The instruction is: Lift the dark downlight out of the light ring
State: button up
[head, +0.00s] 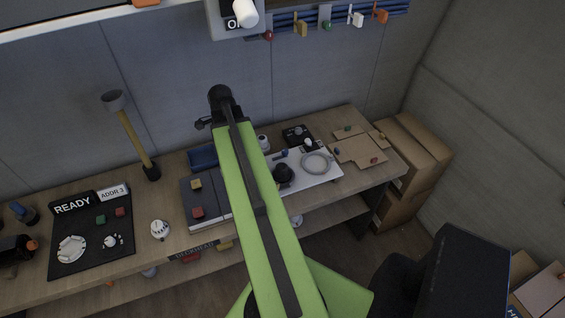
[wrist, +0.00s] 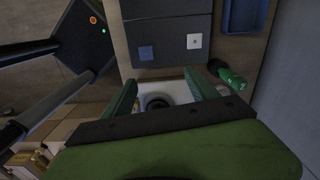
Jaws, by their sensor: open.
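The dark downlight (head: 283,173) is a black domed round thing on the white board (head: 328,175), just right of my green arm in the head view. In the wrist view the dark downlight (wrist: 156,102) shows as a dark round shape on a white surface, partly cut off by my gripper body. My gripper (wrist: 161,80) is open, its two green fingers spread either side of it, with nothing held. I cannot tell its height above it. The light ring around the downlight is hard to make out. In the head view my gripper is not visible.
A pale grey round ring (head: 317,162) lies right of the downlight. A dark panel (head: 200,187) with small blocks stands left, and a blue tray (head: 203,157) behind. In the wrist view a green cylinder (wrist: 229,76) lies close to the right finger. Cardboard (head: 358,148) covers the bench's right end.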

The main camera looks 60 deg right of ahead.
aim_at(282, 166)
jog(key=s+d+r+m+p, duration=0.3)
jog(key=s+d+r+m, duration=0.1)
jog(key=s+d+m, duration=0.8)
jog(key=shift+n, duration=0.7)
jog(key=f+b, duration=0.5)
jog(key=b, duration=0.1)
jog(key=f+b, duration=0.6)
jog(key=d+f+b, duration=0.1)
jog(key=f+b, duration=0.5)
jog(key=shift+s+f, duration=0.2)
jog(key=shift+s, duration=0.1)
jog(key=shift+r, duration=0.15)
grip_shut()
